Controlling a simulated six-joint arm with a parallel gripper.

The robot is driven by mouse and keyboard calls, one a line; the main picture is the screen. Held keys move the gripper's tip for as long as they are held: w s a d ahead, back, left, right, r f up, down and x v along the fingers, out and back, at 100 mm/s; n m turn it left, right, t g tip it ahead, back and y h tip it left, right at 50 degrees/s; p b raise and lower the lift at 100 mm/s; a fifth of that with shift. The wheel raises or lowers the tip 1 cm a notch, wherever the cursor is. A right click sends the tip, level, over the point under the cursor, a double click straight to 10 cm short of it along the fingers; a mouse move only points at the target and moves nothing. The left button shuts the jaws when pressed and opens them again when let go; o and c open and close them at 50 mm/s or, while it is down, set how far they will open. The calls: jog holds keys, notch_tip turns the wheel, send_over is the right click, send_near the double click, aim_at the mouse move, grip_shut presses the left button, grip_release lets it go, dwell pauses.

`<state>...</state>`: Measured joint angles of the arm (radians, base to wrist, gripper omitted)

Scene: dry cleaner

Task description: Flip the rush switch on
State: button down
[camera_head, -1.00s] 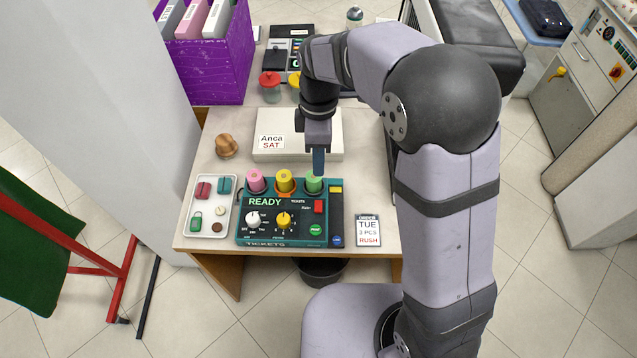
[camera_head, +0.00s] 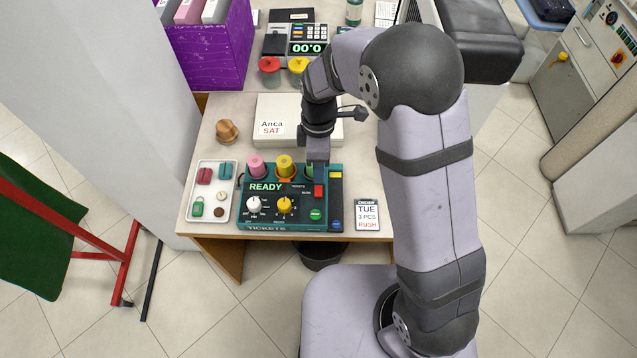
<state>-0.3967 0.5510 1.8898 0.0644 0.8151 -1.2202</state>
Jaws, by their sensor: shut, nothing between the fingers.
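The ticket machine (camera_head: 244,222) is a dark teal box near the table's front edge, its display reading READY. The red rush switch (camera_head: 319,191) is at the right of its panel, beside a small RUSH label; its on or off position is too small to tell. My gripper (camera_head: 318,176) is shut and empty, pointing down just behind the red switch. I cannot tell whether it touches the switch. The gripper largely hides the green roll (camera_head: 308,171) behind it.
A pink roll (camera_head: 257,168) and a yellow roll (camera_head: 285,167) stand left of my gripper. White (camera_head: 253,204) and yellow (camera_head: 284,205) knobs and a green button (camera_head: 316,214) are on the panel. A tray (camera_head: 209,234) stands left, a ticket card (camera_head: 367,215) right.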

aim_at(318, 191)
jog(key=shift+s+f+p, duration=0.2)
jog(key=shift+f+p, duration=0.3)
jog(key=shift+f, duration=1.15)
jog(key=shift+s+f+p, duration=0.2)
jog(key=shift+f+p, duration=0.3)
jog(key=shift+f, duration=1.1)
jog(key=shift+s+f, duration=0.2)
jog(key=shift+w, duration=0.25)
jog(key=shift+w+r, duration=0.1)
jog(key=shift+w, duration=0.65)
jog(key=shift+s, duration=0.15)
jog(key=shift+r, duration=0.2)
